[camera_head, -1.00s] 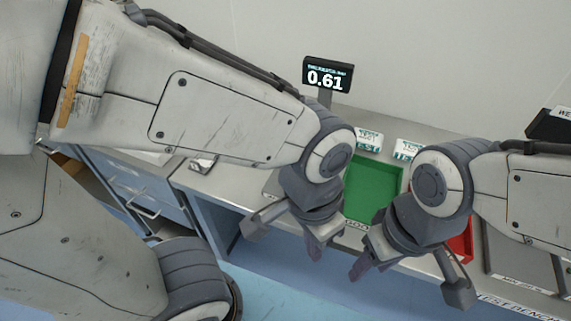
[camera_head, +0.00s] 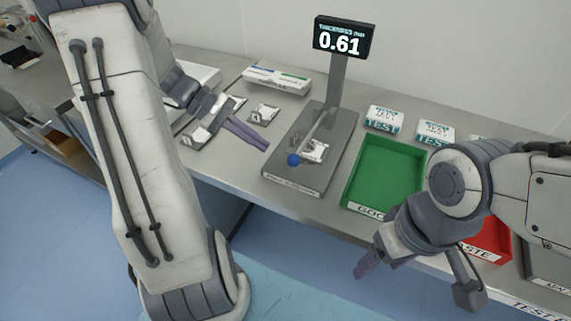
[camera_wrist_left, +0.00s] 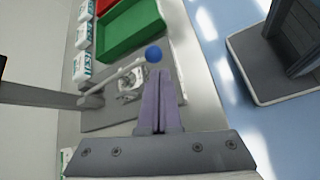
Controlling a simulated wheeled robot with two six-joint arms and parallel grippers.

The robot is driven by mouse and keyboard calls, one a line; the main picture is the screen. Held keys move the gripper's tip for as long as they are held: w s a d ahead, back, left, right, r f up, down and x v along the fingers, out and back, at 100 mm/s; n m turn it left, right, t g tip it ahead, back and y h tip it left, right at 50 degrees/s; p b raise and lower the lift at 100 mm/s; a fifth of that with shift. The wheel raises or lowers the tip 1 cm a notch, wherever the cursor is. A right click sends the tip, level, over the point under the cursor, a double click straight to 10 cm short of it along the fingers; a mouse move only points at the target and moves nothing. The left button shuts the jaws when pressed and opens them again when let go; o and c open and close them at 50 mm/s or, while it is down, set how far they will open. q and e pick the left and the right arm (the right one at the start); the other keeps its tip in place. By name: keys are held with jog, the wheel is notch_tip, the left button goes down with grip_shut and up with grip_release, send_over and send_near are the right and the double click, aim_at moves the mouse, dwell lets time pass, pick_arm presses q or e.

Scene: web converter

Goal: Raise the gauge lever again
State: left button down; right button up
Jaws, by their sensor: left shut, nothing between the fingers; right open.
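The thickness gauge (camera_head: 280,178) stands on the bench with its display (camera_head: 344,40) reading 0.61. Its lever (camera_head: 316,126) slants down to a blue ball knob (camera_head: 293,160), which sits low over the base. A small pale piece (camera_head: 315,150) lies on the base beside the lever. My left gripper (camera_head: 262,145) is shut and empty, left of the knob and apart from it in the head view. In the left wrist view the knob (camera_wrist_left: 153,53) shows just beyond the fingertips; contact cannot be told. My right gripper (camera_head: 365,265) is open in front of the green tray.
A green tray (camera_head: 348,184) and a red tray (camera_head: 500,243) lie right of the gauge. White TEST boxes (camera_head: 385,118) stand behind. A small pale piece (camera_head: 264,114) and a white box (camera_head: 277,79) lie left and behind. The bench front edge runs below the gauge.

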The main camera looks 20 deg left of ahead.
pick_arm(q)
jog(key=shift+n+t+h, duration=0.3)
jog(key=shift+n+t, duration=0.3)
jog(key=shift+t, duration=0.1)
jog(key=w+d+f, duration=0.1)
jog(key=f, duration=0.1)
jog(key=d+f, duration=0.2)
jog(key=w+d+f, duration=0.1)
jog(key=d+f, duration=0.1)
jog(key=shift+w+d+f, duration=0.1)
jog(key=shift+w+d, duration=0.05)
jog(key=shift+w, duration=0.15)
